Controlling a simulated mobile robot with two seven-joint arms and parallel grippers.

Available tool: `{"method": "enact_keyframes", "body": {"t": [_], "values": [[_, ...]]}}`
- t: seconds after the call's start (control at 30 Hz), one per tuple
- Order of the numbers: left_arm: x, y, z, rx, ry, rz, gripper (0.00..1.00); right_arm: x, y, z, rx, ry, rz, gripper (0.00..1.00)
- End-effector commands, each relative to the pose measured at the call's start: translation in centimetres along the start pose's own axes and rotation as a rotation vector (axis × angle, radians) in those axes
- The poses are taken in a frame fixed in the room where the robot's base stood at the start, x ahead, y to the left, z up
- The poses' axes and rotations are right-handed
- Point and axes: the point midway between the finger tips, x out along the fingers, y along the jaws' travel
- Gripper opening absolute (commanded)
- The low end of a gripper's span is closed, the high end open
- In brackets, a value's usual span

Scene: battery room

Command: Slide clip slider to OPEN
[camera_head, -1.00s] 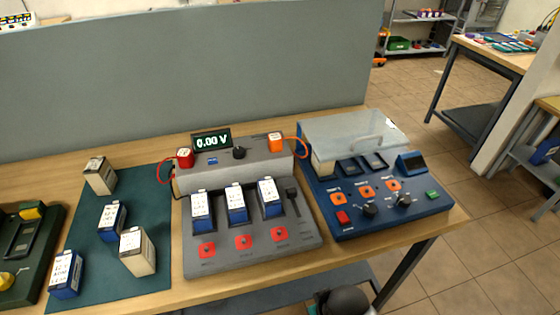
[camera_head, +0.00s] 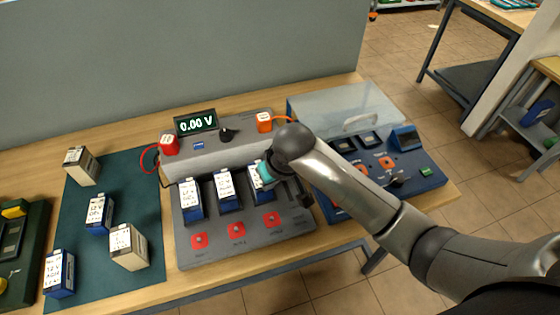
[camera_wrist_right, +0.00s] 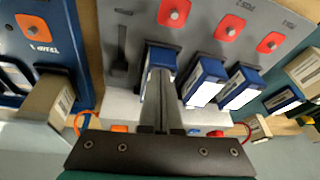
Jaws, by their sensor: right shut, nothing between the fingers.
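The grey battery holder (camera_head: 300,222) stands on the bench with several blue-and-white batteries in its bays. Its dark clip slider (camera_head: 301,194) is at the right end, partly covered by my right arm in the head view. In the right wrist view the slider (camera_wrist_right: 121,45) is a dark upright piece in a slot, left of the nearest battery (camera_wrist_right: 160,56). My right gripper (camera_wrist_right: 160,85) is shut and empty, its fingers pointing at that battery, beside the slider. I cannot tell whether they touch the battery. In the head view the fingers are hidden behind the wrist. My left gripper is out of view.
A display reading 0.00 V (camera_head: 196,122) stands at the back of the holder. A blue tester with a clear cover (camera_head: 350,105) is to the right. Loose batteries stand on a green mat (camera_head: 90,225) to the left. A grey panel (camera_head: 170,60) closes off the back.

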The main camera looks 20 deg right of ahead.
Motion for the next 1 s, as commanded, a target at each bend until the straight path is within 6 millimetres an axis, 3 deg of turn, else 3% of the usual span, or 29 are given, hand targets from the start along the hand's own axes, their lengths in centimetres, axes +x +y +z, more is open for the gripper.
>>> {"method": "enact_keyframes", "body": {"t": [0.1, 0.4, 0.6, 1.0], "values": [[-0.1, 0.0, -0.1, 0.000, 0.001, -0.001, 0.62, -0.3, 1.5, -2.5, 0.022, 0.002, 0.032, 0.00], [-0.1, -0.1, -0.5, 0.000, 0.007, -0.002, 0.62, -1.7, 5.3, -7.3, 0.108, 0.000, 0.106, 0.00], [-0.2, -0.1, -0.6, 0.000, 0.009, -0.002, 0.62, -2.3, 6.5, -8.5, 0.141, 0.000, 0.127, 0.00], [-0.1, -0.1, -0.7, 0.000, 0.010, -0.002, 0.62, -2.2, 6.6, -8.6, 0.144, 0.000, 0.128, 0.00]]}}
